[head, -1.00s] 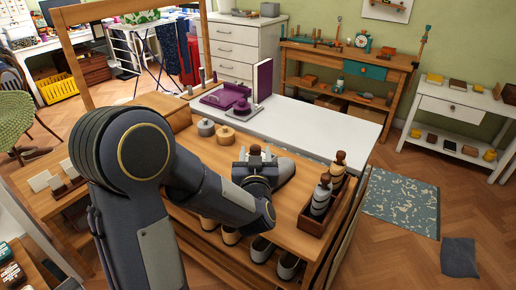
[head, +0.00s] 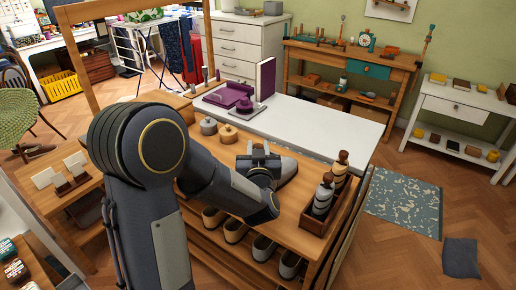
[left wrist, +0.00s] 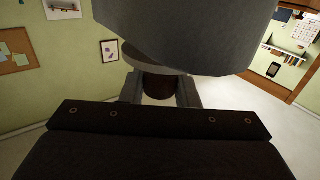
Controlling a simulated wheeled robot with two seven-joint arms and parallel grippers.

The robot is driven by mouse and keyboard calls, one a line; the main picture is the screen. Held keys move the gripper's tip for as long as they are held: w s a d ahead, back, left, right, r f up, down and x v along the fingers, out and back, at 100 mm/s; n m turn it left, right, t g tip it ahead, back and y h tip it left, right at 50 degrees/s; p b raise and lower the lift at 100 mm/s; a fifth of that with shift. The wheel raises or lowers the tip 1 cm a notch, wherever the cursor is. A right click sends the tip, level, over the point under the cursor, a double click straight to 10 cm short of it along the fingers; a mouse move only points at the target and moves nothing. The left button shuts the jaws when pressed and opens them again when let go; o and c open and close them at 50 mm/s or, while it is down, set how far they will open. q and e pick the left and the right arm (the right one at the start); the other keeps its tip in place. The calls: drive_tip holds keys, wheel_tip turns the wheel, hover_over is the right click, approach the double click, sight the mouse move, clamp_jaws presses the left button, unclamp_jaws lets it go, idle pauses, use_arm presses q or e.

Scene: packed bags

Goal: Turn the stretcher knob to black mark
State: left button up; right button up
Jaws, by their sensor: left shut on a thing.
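A grey shoe (head: 287,169) lies on the wooden bench (head: 228,177), partly hidden behind my left gripper (head: 258,158). My left gripper is at the left end of the shoe, where the stretcher knob is. In the left wrist view, my left gripper (left wrist: 160,92) has its two fingers closed on a dark brown round piece, the stretcher knob (left wrist: 160,86). A large grey shape fills the top of that view; I cannot tell what it is. The black mark cannot be made out. My right gripper is not in view.
Several shoes (head: 263,247) stand on the shelf below. A white table (head: 330,127) lies beyond.

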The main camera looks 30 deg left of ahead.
use_arm(q)
drive_tip(key=n+g+y, duration=0.2)
drive_tip(key=y, duration=0.1)
drive_tip(key=shift+w+d+r+n+g+y+p, duration=0.1)
drive_tip(key=shift+d+n+g+y+p, duration=0.05)
drive_tip(key=shift+n+g+y+p, duration=0.55)
drive_tip(key=shift+n+g+y, duration=0.4)
drive_tip(key=shift+n+g, duration=0.15)
drive_tip(key=shift+n+g+y, duration=0.3)
drive_tip(key=shift+n+g, duration=0.05)
drive_tip(key=shift+g, duration=0.2)
drive_tip(key=o, duration=1)
drive_tip(key=shift+c, duration=0.2)
drive_tip(key=v, duration=0.7)
drive_tip(key=shift+s+d+b, duration=0.15)
drive_tip(key=shift+s+b, duration=0.15)
drive_tip(key=shift+s, duration=0.05)
